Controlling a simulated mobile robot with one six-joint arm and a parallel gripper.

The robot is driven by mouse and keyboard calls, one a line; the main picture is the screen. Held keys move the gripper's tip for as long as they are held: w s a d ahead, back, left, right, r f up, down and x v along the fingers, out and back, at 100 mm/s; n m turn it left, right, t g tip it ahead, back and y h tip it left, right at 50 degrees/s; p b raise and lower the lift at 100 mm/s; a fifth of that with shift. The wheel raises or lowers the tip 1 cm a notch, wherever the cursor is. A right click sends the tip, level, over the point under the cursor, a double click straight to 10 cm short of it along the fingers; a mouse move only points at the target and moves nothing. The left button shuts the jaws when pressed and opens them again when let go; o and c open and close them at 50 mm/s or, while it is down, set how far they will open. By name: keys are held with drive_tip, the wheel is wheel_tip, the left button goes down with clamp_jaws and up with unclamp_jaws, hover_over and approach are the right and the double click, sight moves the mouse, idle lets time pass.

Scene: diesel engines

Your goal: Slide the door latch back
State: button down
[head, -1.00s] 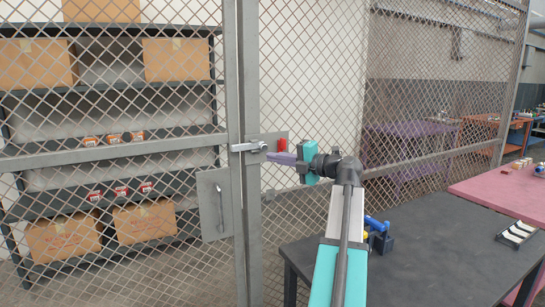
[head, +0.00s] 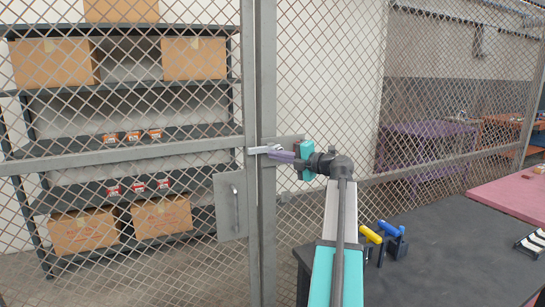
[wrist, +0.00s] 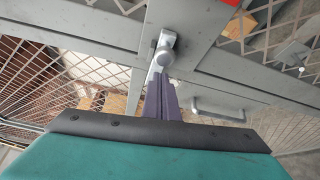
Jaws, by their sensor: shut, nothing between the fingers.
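The door latch is a light metal bolt (head: 257,150) lying across the seam between the mesh door and the gate post. Its rounded knob (wrist: 166,42) shows in the wrist view. My gripper (head: 272,153) is at the latch from the right, with its purple fingers shut and empty. In the wrist view the closed fingertips (wrist: 161,80) are right by the knob and the bolt end. I cannot tell whether they touch. The fingers hide part of the bolt.
The mesh door has a handle plate (head: 231,206) below the latch. Behind it stand shelves (head: 120,92) with cardboard boxes. A red part (wrist: 230,2) shows at the wrist view's top edge. A dark table (head: 440,245) with yellow and blue items stands at right.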

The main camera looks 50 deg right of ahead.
drive_tip(key=shift+s+d+r, duration=0.1)
drive_tip(key=shift+s+d, duration=0.05)
drive_tip(key=shift+d, duration=0.5)
drive_tip(key=s+d+p, duration=0.1)
drive_tip(key=s+d, duration=0.1)
drive_tip(key=d, duration=0.3)
drive_tip(key=shift+d, duration=0.3)
drive_tip(key=shift+s, duration=0.15)
drive_tip(key=shift+a, duration=0.1)
drive_tip(key=shift+w+a+p, duration=0.55)
drive_tip(key=shift+a+p, duration=0.15)
drive_tip(key=shift+a, duration=1.35)
drive_tip(key=s+b, duration=0.3)
drive_tip(key=s, duration=0.7)
drive_tip(key=shift+d, duration=0.45)
